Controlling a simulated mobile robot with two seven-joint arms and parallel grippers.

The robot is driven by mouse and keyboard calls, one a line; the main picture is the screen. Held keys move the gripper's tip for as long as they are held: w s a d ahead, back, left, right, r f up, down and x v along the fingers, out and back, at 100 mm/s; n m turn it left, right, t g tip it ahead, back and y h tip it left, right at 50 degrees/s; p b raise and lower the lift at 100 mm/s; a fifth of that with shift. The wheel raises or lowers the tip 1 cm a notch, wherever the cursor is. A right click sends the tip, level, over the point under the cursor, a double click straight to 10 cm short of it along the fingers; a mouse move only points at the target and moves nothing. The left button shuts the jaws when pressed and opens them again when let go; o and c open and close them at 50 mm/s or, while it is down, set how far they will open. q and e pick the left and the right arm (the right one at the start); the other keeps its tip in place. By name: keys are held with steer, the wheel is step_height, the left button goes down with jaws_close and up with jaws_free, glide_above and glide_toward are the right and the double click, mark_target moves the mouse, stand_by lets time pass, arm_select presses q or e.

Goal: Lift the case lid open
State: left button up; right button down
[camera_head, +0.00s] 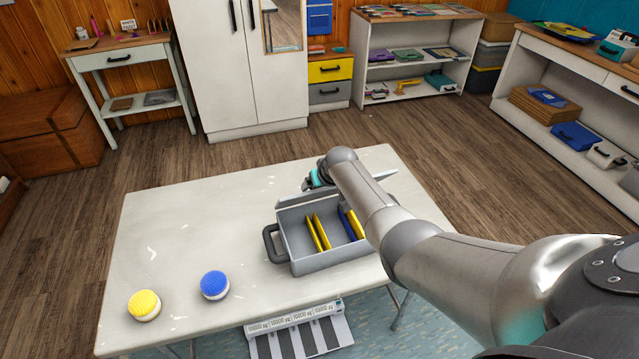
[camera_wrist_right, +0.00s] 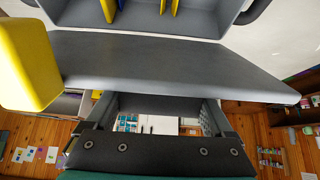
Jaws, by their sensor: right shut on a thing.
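The grey case (camera_head: 330,259) stands open on the white table, with yellow and blue upright pieces inside and a handle (camera_head: 270,245) on its left side. Its lid (camera_head: 292,201) is raised at the back and seen nearly edge-on in the head view. In the right wrist view the lid (camera_wrist_right: 170,62) spans the picture below the case body (camera_wrist_right: 140,20). My right gripper (camera_head: 314,181) is at the far side of the lid and shut on its edge; its fingers (camera_wrist_right: 160,108) also show in the wrist view. My arm hides the case's right part. My left gripper is out of view.
A yellow-topped round thing (camera_head: 144,305) and a blue-topped one (camera_head: 214,285) stand on the table (camera_head: 190,225) at the front left. The table left of the case is otherwise clear. A yellow block (camera_wrist_right: 25,65) fills the wrist view's left edge.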

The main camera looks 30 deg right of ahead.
steer(key=shift+w+r, duration=0.1)
steer(key=shift+r, duration=0.1)
stand_by(0.7)
steer(key=shift+c, duration=0.2)
jaws_free()
steer(key=shift+o, duration=0.2)
steer(key=shift+f, duration=0.1)
steer(key=shift+s+r+p, duration=0.4)
steer(key=shift+r+p, duration=0.05)
steer(key=p+v, duration=0.4)
steer(key=v, duration=1)
steer(key=shift+s, duration=0.1)
